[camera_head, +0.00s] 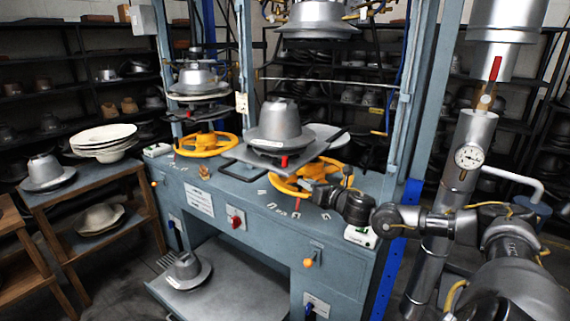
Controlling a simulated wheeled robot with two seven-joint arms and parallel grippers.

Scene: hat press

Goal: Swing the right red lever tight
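A red lever end (284,161) shows under the plate (262,158) that carries the right grey hat mould (279,127). My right arm comes in from the right, and my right gripper (316,190) is low over the right side of the press table, at the right edge of the right yellow handwheel (284,183). It is below and to the right of the red lever end, and apart from it. Its fingertips are small and dark, so their opening is unclear. Another red lever (495,68) stands upright on the pipe valve at right. My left gripper is out of view.
The press table (255,195) also bears a left yellow handwheel (205,145) and a left mould (196,78). A blue post (398,240) and a pipe with a gauge (468,157) stand near my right arm. A side table (85,178) stands at left.

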